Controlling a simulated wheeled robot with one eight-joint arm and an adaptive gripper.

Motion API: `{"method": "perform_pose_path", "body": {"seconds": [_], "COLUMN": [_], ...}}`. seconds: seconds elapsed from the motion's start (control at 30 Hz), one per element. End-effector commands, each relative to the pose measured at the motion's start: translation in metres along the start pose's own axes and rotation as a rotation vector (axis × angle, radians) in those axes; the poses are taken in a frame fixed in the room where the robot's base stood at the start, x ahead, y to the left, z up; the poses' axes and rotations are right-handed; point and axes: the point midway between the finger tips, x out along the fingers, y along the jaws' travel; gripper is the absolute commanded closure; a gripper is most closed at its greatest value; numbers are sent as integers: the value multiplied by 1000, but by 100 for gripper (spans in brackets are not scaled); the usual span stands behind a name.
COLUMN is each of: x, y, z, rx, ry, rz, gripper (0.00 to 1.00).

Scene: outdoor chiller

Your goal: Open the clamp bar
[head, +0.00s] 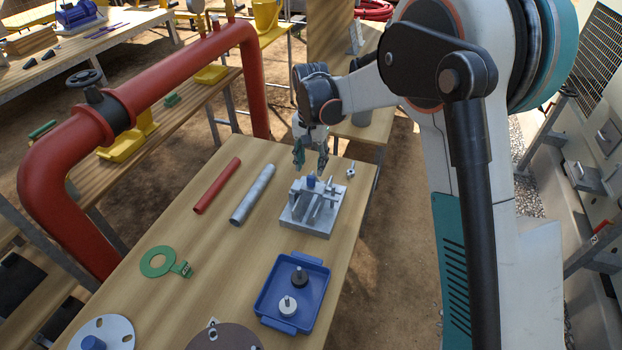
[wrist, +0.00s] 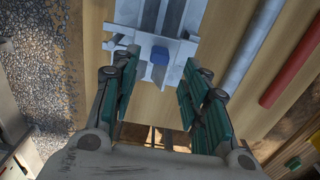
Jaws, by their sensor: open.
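A grey metal clamp fixture (head: 309,209) stands on the wooden table, with upright parts and a bar across its far end. A small blue piece (head: 311,181) sits at the bar. In the wrist view the clamp bar (wrist: 187,47) runs crosswise, with the blue piece (wrist: 158,55) at its middle. My gripper (head: 311,165) is open and empty, just above and behind the fixture's far end. In the wrist view its green-padded fingers (wrist: 158,85) are spread to either side of the blue piece, apart from it. Whether the bar is latched I cannot tell.
A grey rod (head: 253,195) and a red rod (head: 217,186) lie left of the fixture. A blue tray (head: 318,290) with two knobbed pieces is in front. A small metal part (head: 351,170) lies behind right. A red pipe (head: 170,80) stands beyond the table.

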Motion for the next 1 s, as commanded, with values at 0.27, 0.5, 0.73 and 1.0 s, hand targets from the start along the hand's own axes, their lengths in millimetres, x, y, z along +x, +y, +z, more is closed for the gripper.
{"method": "perform_pose_path", "body": {"seconds": [0.27,0.5,0.73,1.0], "x": [47,62,62,62], "y": [0,0,0,0], "z": [0,0,0,0], "rx": [0,0,0,0], "ry": [0,0,0,0], "rz": [0,0,0,0], "gripper": [58,58,58,100]}}
